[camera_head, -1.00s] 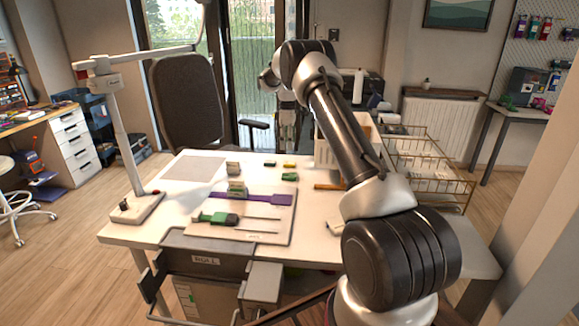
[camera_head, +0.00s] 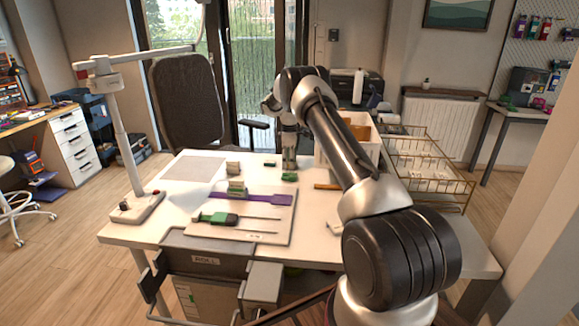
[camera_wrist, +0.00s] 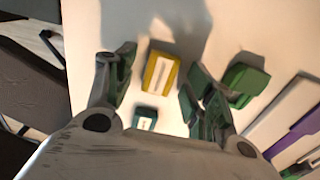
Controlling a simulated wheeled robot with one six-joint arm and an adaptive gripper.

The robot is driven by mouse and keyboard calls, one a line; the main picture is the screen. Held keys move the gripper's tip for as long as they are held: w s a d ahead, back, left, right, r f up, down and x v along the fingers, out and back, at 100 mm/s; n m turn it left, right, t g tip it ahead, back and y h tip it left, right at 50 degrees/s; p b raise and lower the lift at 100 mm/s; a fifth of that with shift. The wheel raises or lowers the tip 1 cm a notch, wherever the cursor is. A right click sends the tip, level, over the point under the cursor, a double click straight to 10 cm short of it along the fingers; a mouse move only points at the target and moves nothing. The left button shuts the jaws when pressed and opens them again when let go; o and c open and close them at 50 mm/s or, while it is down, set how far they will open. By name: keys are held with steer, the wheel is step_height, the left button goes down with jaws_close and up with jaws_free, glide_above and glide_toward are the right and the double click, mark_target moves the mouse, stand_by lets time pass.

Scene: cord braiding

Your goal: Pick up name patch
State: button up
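A small yellow block with a pale label on top (camera_wrist: 161,72) lies on the white table, between and beyond my fingertips in the wrist view. It looks like a patch, but I cannot read the label. A smaller dark teal block with a pale label (camera_wrist: 145,117) lies beside it, nearer the palm; it also shows in the head view (camera_head: 270,163). My gripper (camera_wrist: 160,80) is open and empty, pointing down over the yellow block. In the head view my gripper (camera_head: 289,158) hides the yellow block.
A green block (camera_wrist: 245,82) lies just outside the right finger. A board (camera_head: 268,231) with a purple strap (camera_head: 265,198) and a green-handled tool (camera_head: 218,218) lies nearer. A white bin (camera_head: 330,150) and wire basket (camera_head: 430,170) stand right.

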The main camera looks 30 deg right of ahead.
steer(key=c, duration=0.6)
